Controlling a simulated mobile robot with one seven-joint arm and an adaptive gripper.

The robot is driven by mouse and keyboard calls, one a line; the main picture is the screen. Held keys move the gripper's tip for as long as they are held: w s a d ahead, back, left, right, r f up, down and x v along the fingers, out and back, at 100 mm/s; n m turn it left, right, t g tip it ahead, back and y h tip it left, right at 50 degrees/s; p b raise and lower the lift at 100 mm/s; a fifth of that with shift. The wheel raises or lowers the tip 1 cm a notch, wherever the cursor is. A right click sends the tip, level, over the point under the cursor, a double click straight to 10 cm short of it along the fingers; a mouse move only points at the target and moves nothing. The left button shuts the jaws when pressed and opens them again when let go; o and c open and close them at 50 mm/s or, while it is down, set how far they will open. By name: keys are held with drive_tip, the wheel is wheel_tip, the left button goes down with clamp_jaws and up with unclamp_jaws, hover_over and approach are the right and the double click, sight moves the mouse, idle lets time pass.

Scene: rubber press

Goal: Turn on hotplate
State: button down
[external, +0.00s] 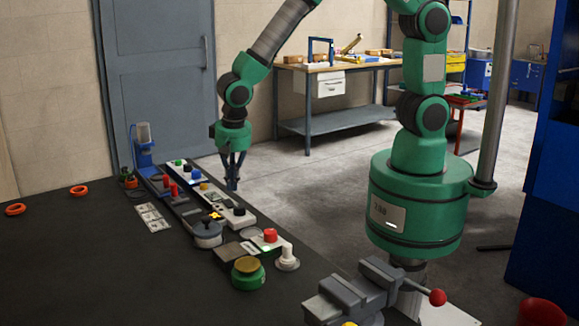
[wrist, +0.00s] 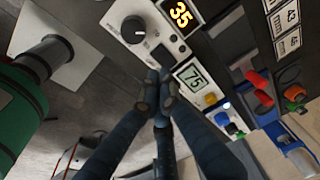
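My gripper (external: 232,184) points down above the row of devices along the bench's right edge. In the wrist view its dark fingers (wrist: 160,92) meet at the tips with nothing between them. A white control box with a black knob (wrist: 133,29) lies just beyond the fingertips; its knob also shows in the external view (external: 239,211). A small dark square (wrist: 160,54), possibly a switch, sits beside the knob. An orange "35" display (wrist: 180,13) is above it. A "75" display (wrist: 192,76) is right of the fingertips. I cannot tell which part is the hotplate; contact is unclear.
Colored buttons (wrist: 218,110) and red and blue parts (wrist: 260,88) crowd the right of the wrist view. The dark bench (external: 110,265) is mostly clear at front left. A grey vise (external: 355,290) stands at the front right. Orange rings (external: 15,209) lie far left.

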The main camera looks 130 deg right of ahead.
sight(229, 199)
wheel_tip(229, 199, up, 10)
drive_tip(key=a, duration=0.1)
drive_tip(key=shift+a+f+p, duration=0.15)
drive_tip(key=shift+a+p, duration=0.1)
drive_tip(key=shift+p, duration=0.1)
drive_tip(key=shift+d+r+p, duration=0.3)
drive_tip(key=shift+d+p, duration=0.1)
drive_tip(key=shift+d, duration=0.15)
drive_tip(key=shift+f, duration=0.15)
drive_tip(key=f, duration=0.4)
drive_tip(key=d+f+b, duration=0.1)
drive_tip(key=f, duration=0.4)
drive_tip(key=d+f, duration=0.1)
drive_tip(key=f, duration=0.3)
drive_tip(key=shift+d+f, duration=0.1)
drive_tip(key=shift+f, duration=0.2)
